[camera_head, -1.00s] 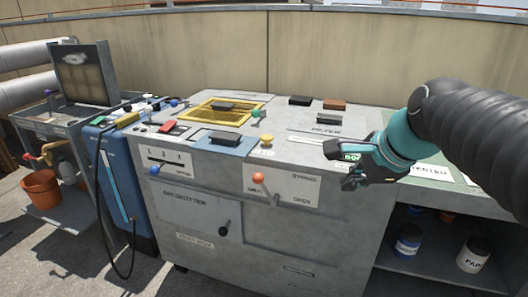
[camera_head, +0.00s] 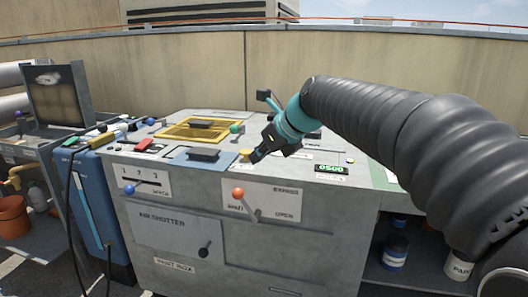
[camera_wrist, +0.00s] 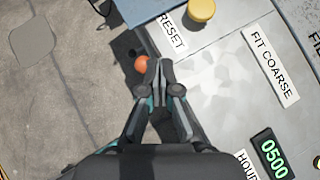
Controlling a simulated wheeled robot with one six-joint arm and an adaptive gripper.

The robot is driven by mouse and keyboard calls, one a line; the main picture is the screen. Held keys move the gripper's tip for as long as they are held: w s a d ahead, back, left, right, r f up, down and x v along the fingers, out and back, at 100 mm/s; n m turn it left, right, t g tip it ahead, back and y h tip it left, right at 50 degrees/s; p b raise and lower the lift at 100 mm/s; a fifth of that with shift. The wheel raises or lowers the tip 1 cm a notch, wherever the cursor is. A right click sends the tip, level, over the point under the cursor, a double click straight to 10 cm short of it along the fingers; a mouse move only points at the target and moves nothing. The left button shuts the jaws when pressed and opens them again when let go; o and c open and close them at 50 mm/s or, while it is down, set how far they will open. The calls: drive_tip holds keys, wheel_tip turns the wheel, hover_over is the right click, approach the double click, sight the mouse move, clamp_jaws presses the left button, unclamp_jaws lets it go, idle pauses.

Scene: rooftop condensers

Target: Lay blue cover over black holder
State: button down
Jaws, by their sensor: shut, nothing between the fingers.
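A flat blue cover (camera_head: 180,160) with a black block-like handle (camera_head: 204,155) lies on the grey cabinet top near its front edge. Its corner shows at the top of the wrist view (camera_wrist: 143,10). No black holder can be told for sure; one black block (camera_head: 200,124) sits on the yellow grille behind. My gripper (camera_head: 256,157) is shut and empty, right of the blue cover and close to the yellow knob (camera_head: 245,153). In the wrist view its closed fingertips (camera_wrist: 158,66) hang over the cabinet's front edge, apart from the cover.
The orange-tipped lever (camera_head: 238,193) on the front panel appears just beside my fingertips in the wrist view (camera_wrist: 141,64). A green 0500 display (camera_head: 331,169) is to the right. Paint cans stand on the lower shelf.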

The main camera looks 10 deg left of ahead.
sight(241, 171)
drive_tip(key=x, duration=0.5)
drive_tip(key=shift+f+b, duration=0.15)
drive_tip(key=shift+b, duration=0.15)
drive_tip(key=a, duration=0.1)
drive_tip(key=w+a, duration=0.1)
drive_tip(key=shift+w+a, duration=0.3)
drive_tip(key=shift+a, duration=0.1)
drive_tip(key=shift+w+a, duration=0.25)
drive_tip(key=shift+a, duration=0.1)
